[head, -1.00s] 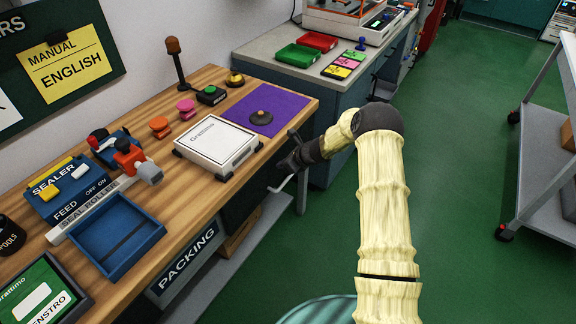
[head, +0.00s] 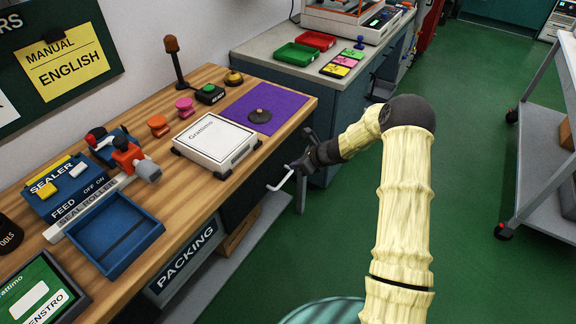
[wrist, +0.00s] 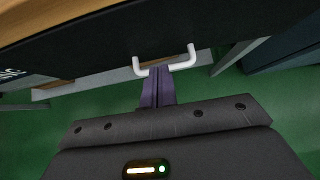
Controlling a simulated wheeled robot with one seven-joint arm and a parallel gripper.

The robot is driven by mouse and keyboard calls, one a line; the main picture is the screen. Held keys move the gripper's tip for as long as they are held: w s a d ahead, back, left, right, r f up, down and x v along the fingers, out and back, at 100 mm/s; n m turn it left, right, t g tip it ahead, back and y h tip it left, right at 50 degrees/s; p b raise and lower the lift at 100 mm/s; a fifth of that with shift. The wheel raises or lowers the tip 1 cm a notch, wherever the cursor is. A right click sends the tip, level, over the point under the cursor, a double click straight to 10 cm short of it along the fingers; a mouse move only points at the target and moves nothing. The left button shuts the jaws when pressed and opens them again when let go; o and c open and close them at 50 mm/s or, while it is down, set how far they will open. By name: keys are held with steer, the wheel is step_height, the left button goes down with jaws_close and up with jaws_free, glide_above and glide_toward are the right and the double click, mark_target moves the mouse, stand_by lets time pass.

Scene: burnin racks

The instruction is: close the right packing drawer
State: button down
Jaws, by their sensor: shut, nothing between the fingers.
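The right packing drawer has a dark front (wrist: 110,45) just under the wooden bench edge in the wrist view. Its white bar handle (wrist: 182,65) stands out from that front and also shows in the head view (head: 281,184). My gripper (wrist: 158,72) is shut and empty, its purple fingertips at the middle of the handle bar, overlapping it in the picture. I cannot tell whether they touch it. In the head view my gripper (head: 297,166) is beside the bench's front edge, and the drawer's inside is hidden, so how far it stands out is unclear.
The wooden bench (head: 190,200) carries a white box (head: 215,143), a purple mat (head: 265,109) and a blue tray (head: 113,235). A grey counter (head: 285,72) stands beyond it. A grey cart (head: 540,150) is at right. Green floor lies open between.

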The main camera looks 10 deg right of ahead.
steer(key=v, duration=0.7)
steer(key=s+r+n+g+h, duration=0.2)
steer(key=s+r+n+h, duration=0.35)
steer(key=s+n, duration=0.85)
steer(key=s+r+n+g+h, duration=0.1)
steer(key=s+r+n+h, duration=0.1)
steer(key=s+r+n, duration=0.9)
steer(key=s+p+v, duration=0.2)
steer(key=p+v, duration=0.9)
steer(key=p, duration=0.3)
steer(key=shift+s+d+n, duration=0.25)
steer(key=shift+d+n, duration=0.15)
steer(key=shift+d, duration=0.25)
steer(key=shift+y, duration=0.25)
steer(key=shift+a, duration=0.1)
